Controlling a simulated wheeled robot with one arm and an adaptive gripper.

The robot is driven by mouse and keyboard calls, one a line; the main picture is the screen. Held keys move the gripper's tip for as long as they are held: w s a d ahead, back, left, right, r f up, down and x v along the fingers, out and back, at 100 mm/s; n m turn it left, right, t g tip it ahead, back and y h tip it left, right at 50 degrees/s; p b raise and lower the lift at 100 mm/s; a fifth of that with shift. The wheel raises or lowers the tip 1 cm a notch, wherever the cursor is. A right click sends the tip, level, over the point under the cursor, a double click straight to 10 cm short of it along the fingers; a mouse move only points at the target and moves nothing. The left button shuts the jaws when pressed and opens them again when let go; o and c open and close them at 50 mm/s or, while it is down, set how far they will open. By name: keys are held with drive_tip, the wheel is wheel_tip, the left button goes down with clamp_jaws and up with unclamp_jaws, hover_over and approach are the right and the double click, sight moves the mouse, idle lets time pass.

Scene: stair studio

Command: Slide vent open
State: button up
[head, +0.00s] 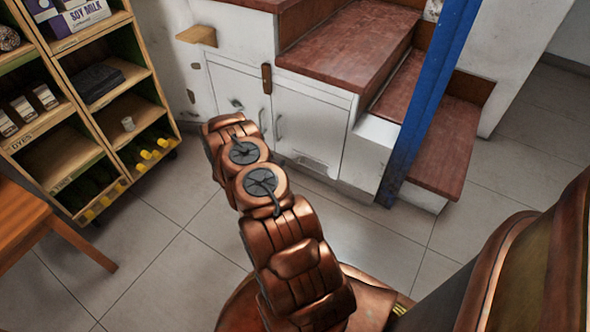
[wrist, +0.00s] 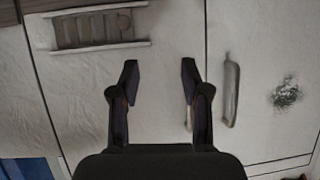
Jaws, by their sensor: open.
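The vent (head: 310,163) is a small pale slotted panel low on the white cabinet door under the stairs. In the wrist view the vent (wrist: 97,29) is at the upper left, with upright slots between two long rails; how far it is open I cannot tell. My gripper (wrist: 159,75) is open and empty, its two dark fingers pointing at the white door. The vent lies beyond and left of the fingertips there. In the head view my copper arm hides the gripper.
A door handle (wrist: 231,90) stands close to the right finger in the wrist view. Brown-topped stairs (head: 345,48) and a blue post (head: 428,100) are at the right. A wooden shelf (head: 85,110) stands left. Tiled floor (head: 160,250) is clear between.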

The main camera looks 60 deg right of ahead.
drive_tip(key=g+h+b, duration=0.1)
approach(297, 162)
drive_tip(key=d, duration=0.1)
drive_tip(key=shift+m, duration=0.3)
drive_tip(key=b+x, duration=0.1)
drive_tip(key=x, duration=0.2)
drive_tip(key=b+x, duration=0.1)
drive_tip(key=x, duration=0.2)
drive_tip(key=shift+w+d+f, duration=0.1)
drive_tip(key=shift+d+f, duration=0.05)
drive_tip(key=shift+f, duration=0.4)
drive_tip(key=shift+w+d+f+b, duration=0.1)
drive_tip(key=shift+d+b, duration=0.25)
drive_tip(key=shift+d, duration=0.25)
drive_tip(key=shift+c, duration=0.3)
clamp_jaws()
